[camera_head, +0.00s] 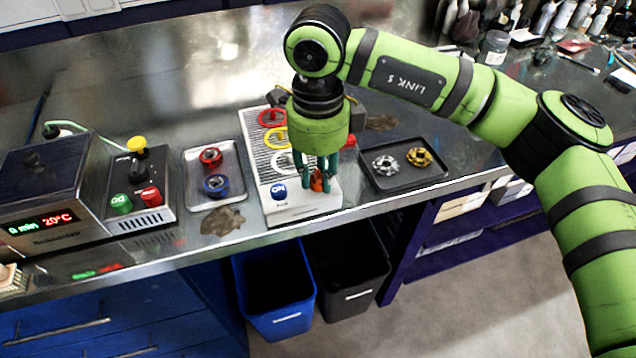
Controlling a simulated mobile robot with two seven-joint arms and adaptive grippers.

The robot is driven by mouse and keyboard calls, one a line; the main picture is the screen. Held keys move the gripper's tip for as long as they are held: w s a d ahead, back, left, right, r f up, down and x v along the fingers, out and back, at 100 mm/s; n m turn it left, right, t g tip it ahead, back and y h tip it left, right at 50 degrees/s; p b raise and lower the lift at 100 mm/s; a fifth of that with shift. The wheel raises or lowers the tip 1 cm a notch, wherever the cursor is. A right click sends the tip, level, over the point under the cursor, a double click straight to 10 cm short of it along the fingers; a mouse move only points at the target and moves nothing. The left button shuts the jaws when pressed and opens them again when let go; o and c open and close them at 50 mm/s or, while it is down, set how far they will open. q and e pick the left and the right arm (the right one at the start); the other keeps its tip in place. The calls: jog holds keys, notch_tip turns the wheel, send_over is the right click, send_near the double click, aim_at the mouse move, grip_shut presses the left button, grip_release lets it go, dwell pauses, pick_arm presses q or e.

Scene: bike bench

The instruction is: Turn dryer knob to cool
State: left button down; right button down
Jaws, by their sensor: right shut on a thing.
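The white dryer (300,205) stands near the bench's front edge, with a ribbed top. Red, yellow and white rings (275,137) lie on the ribs. A blue ON button (279,192) sits at its front left. An orange-red knob (318,184) is at its front right, mostly covered by the fingers. My right gripper (318,182) points down over this corner and is shut on the knob. The knob's pointer and any cool marking are too small or hidden to read. My left gripper is out of view.
Left of the dryer, a tray (233,160) holds a red and a blue part. Right of it, a dark tray (436,177) holds silver and gold parts. A control unit with a display (40,222) stands far left. Blue (280,322) and black bins stand below the edge.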

aim_at(317, 174)
jog(key=shift+f+n+b, duration=0.15)
jog(key=shift+n+b, duration=0.6)
jog(key=shift+n, duration=0.25)
jog(key=c, duration=1)
grip_release()
notch_tip(317, 174, up, 12)
